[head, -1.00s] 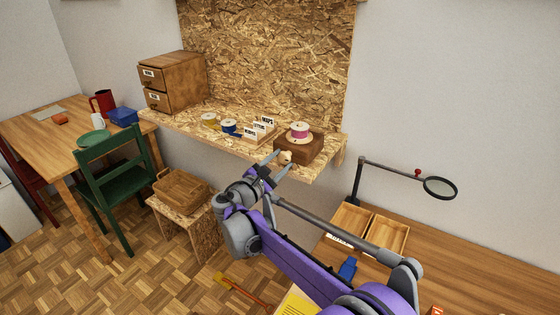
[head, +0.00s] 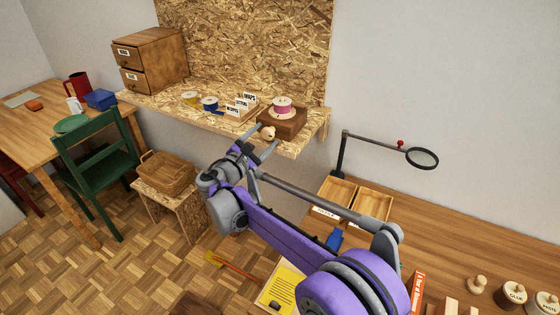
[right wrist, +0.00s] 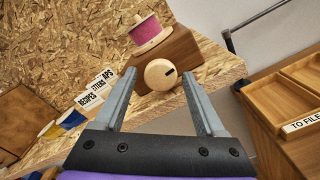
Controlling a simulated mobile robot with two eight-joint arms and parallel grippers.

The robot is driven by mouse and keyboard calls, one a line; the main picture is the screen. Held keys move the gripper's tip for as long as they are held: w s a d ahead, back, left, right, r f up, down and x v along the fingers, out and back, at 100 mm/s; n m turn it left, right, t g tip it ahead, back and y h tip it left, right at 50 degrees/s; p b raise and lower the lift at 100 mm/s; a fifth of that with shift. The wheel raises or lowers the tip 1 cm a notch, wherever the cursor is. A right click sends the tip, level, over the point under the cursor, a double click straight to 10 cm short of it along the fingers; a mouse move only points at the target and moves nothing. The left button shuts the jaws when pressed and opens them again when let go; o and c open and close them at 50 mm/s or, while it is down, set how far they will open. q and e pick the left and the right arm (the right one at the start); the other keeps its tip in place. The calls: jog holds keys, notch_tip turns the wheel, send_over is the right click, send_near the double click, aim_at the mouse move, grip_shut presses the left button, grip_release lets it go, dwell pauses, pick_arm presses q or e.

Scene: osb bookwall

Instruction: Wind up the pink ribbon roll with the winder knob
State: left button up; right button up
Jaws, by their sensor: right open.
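The pink ribbon roll (head: 282,106) sits on top of a brown wooden winder box (head: 284,123) on the chipboard shelf. It also shows in the right wrist view (right wrist: 146,32). The round pale winder knob (head: 268,132) is on the near side of the box. My left gripper is not in view.
Blue (head: 209,103) and yellow (head: 191,97) ribbon rolls and a box of labelled cards (head: 240,107) stand left of the winder on the shelf (head: 150,99). A magnifier (head: 422,158) on a stand and open trays (head: 372,203) are on the desk at right.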

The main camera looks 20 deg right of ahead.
jog(key=n+b, duration=0.1)
jog(key=n, duration=0.2)
jog(key=shift+f, duration=0.15)
jog(key=n+b, duration=0.2)
jog(key=n, duration=0.2)
jog(key=v, duration=1)
jog(key=s+d+f+m+g+y+p, duration=0.3)
jog(key=s+d+f+m+g, duration=0.15)
jog(key=s+d+m, duration=0.5)
jog(key=s+d+f+m+g+y+p, duration=0.1)
jog(key=s+f+m+y, duration=0.1)
jog(key=s+m, duration=0.2)
jog(key=s+d+f+m+g+y+p, duration=0.2)
jog(key=s+f+m+y, duration=0.1)
jog(key=s, duration=0.8)
jog(key=shift+s+f+m+y, duration=0.25)
jog(key=shift+f+m+y, duration=0.05)
jog(key=shift+m, duration=0.45)
jog(key=shift+d, duration=0.1)
